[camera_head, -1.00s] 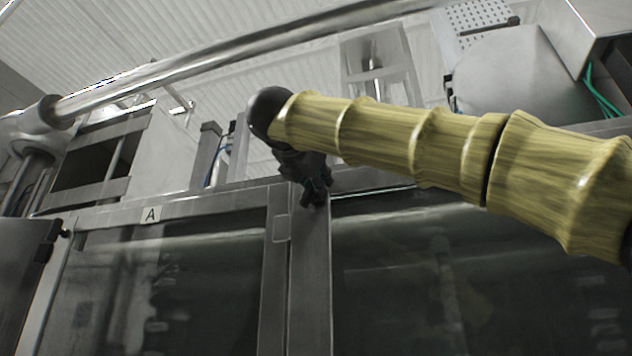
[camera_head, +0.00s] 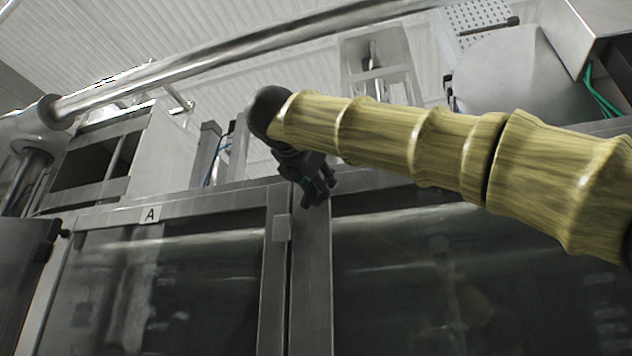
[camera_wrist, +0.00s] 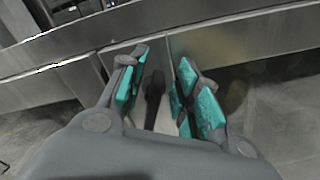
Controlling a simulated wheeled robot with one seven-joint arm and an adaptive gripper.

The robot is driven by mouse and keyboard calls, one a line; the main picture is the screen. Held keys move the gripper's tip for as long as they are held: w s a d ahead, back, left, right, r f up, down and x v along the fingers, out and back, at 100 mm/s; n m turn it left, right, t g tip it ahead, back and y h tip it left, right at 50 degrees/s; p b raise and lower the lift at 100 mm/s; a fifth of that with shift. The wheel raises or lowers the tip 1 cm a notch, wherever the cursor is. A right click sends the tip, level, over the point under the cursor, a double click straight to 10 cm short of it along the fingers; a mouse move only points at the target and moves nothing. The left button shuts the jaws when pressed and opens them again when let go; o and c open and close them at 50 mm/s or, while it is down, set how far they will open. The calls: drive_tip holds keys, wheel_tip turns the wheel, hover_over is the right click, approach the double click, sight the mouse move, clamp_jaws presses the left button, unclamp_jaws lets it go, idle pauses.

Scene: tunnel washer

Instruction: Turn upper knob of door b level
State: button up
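My gripper (camera_head: 318,194) is at the upper part of the metal post between two glazed doors. In the wrist view my gripper (camera_wrist: 157,92) has its teal-padded fingers spread apart. A dark, narrow knob (camera_wrist: 153,88) stands between the fingers, its long side running roughly up and down in that picture. Gaps show on both sides of the knob, so the fingers do not visibly clamp it. In the head view my gripper hides the knob. The right-hand glazed door (camera_head: 430,280) has no readable label; whether it is door B cannot be told.
The left door (camera_head: 170,290) carries an "A" label (camera_head: 150,214). A thick metal pipe (camera_head: 230,58) crosses above, and a grey housing (camera_head: 520,75) stands at upper right.

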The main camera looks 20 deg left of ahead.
drive_tip(key=s, duration=1.2)
drive_tip(key=shift+a, duration=0.2)
drive_tip(key=shift+w, duration=0.15)
